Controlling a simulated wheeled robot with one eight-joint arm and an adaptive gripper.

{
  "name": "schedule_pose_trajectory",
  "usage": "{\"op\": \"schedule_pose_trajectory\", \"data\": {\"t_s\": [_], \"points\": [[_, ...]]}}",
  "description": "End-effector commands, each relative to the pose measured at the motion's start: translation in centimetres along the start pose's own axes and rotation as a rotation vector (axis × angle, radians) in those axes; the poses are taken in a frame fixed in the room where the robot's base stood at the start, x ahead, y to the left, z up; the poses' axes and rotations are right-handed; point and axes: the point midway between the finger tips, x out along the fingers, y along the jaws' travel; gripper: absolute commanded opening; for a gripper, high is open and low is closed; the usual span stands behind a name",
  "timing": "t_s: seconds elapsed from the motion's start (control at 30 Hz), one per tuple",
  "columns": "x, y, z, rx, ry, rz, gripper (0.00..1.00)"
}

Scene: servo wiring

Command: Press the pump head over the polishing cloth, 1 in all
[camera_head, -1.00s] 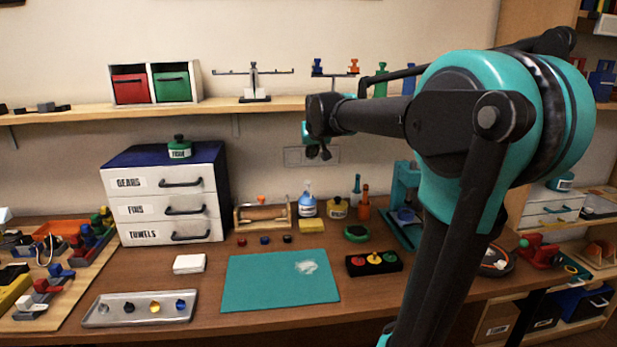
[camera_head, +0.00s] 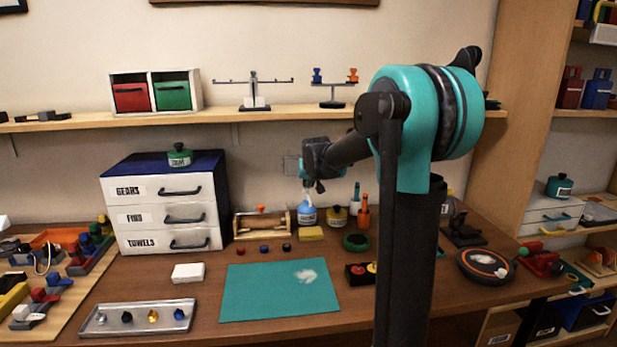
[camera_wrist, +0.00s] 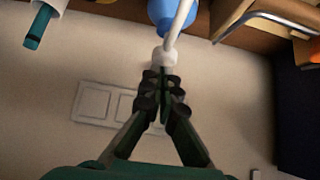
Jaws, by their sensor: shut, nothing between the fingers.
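The pump bottle (camera_head: 307,215) is blue with a white label and stands at the back of the bench. Its white pump head (camera_wrist: 164,57) shows in the wrist view right at my fingertips. My gripper (camera_head: 319,187) is shut and empty, just above the bottle; in the wrist view its fingertips (camera_wrist: 162,82) meet the pump head's end in the picture. I cannot tell whether they touch it. A white folded block (camera_head: 188,272) lies farther left.
A yellow-brown jar (camera_head: 338,217) and an orange bottle (camera_head: 363,213) stand right of the pump bottle. A wooden roller stand (camera_head: 262,224) is on its left. The shelf (camera_head: 290,112) runs above. A teal mat (camera_head: 280,291) lies in front.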

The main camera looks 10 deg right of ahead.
Motion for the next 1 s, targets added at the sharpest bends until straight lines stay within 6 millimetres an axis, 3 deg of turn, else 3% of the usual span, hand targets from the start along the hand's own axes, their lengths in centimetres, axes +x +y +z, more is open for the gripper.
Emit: {"op": "schedule_pose_trajectory", "data": {"t_s": [1.0], "points": [[1.7,0.0,1.9,0.000,-0.003,0.000,0.00]]}}
